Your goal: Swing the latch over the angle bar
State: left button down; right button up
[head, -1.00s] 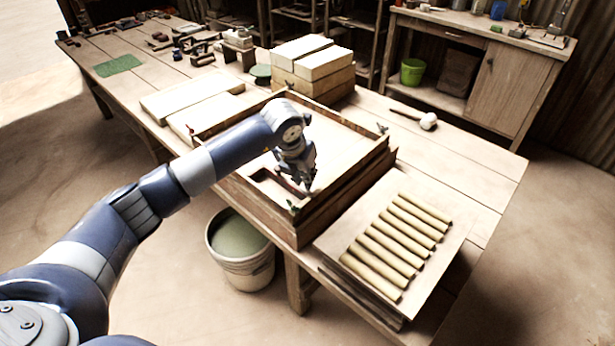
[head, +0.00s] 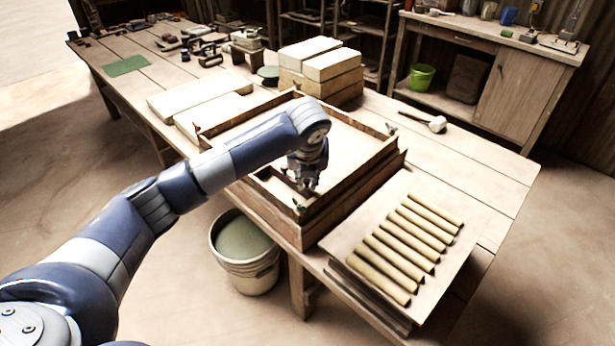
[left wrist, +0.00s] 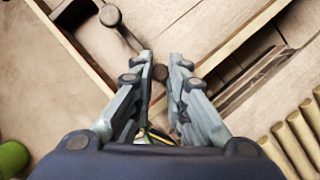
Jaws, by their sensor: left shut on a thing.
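My left gripper (head: 308,187) is over the near corner of the wooden press frame (head: 354,185). In the left wrist view its fingers (left wrist: 161,58) are closed around a small dark round knob (left wrist: 160,74), which I take for the latch's end. A thin dark rod runs from the knob's side up to a dark round disc (left wrist: 110,15). A dark bar (head: 266,173), probably the angle bar, lies inside the frame left of the gripper; the hand hides part of it. A small green piece (head: 300,206) sits on the near corner. My right gripper is out of view.
A bucket (head: 245,262) stands on the floor at the table's front.

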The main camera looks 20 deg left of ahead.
pick_arm(q)
jog(key=c, duration=1.5)
grip_release()
jog(key=shift+c, duration=0.2)
jog(key=v, duration=1.2)
